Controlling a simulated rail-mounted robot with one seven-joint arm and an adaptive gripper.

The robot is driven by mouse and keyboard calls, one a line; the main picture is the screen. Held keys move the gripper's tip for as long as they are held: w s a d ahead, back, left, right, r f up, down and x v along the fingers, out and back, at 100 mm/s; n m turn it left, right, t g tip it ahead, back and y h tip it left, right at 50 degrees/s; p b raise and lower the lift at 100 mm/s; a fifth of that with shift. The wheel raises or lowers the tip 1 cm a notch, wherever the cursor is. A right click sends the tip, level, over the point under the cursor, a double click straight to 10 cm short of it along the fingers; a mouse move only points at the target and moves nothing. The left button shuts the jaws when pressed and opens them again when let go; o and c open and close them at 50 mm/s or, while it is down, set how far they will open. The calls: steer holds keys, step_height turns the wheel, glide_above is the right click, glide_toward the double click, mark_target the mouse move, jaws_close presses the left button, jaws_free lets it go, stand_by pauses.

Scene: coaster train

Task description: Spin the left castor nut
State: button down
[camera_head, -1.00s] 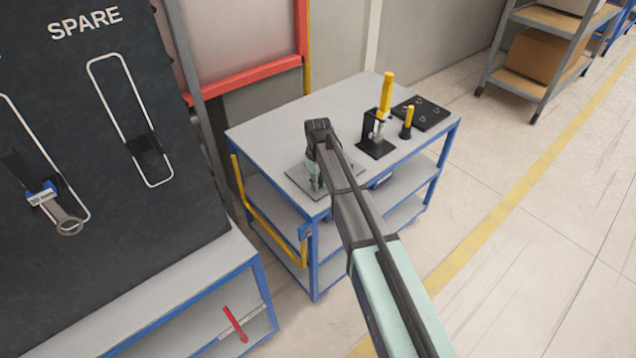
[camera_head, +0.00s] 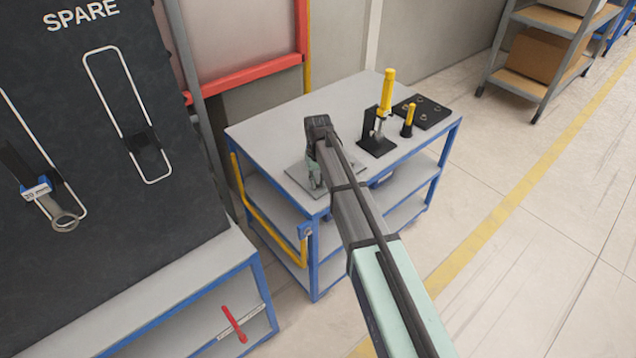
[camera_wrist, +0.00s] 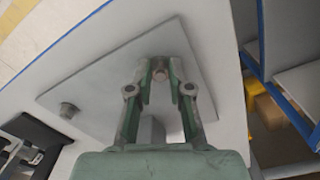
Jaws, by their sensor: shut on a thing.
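A grey square plate lies on the top of a cart, with its bare corner (camera_head: 297,172) showing in the head view. In the wrist view the plate (camera_wrist: 105,85) carries two nuts. My gripper (camera_wrist: 160,74) is shut on the left castor nut (camera_wrist: 160,71), its fingers on either side of it and little of the nut showing. The other nut (camera_wrist: 68,109) stands free near the plate's opposite corner, toward the clamp. In the head view my gripper (camera_head: 315,184) points down at the plate; the nuts cannot be made out there.
The grey cart top (camera_head: 262,134) also holds a toggle clamp with a yellow handle (camera_head: 387,92), a small yellow-handled tool (camera_head: 408,122) and a black plate with holes (camera_head: 428,112). A dark board (camera_head: 100,200) with hanging straps stands left. A shelf with boxes (camera_head: 545,52) stands back right.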

mark_target(317, 184)
steer(key=m+b, duration=0.1)
steer(key=m, duration=0.5)
steer(key=shift+a+m, duration=0.15)
steer(key=shift+m, duration=0.15)
stand_by(0.4)
steer(key=c, duration=1.1)
jaws_free()
steer(key=shift+o, duration=0.2)
step_height(317, 184, up, 12)
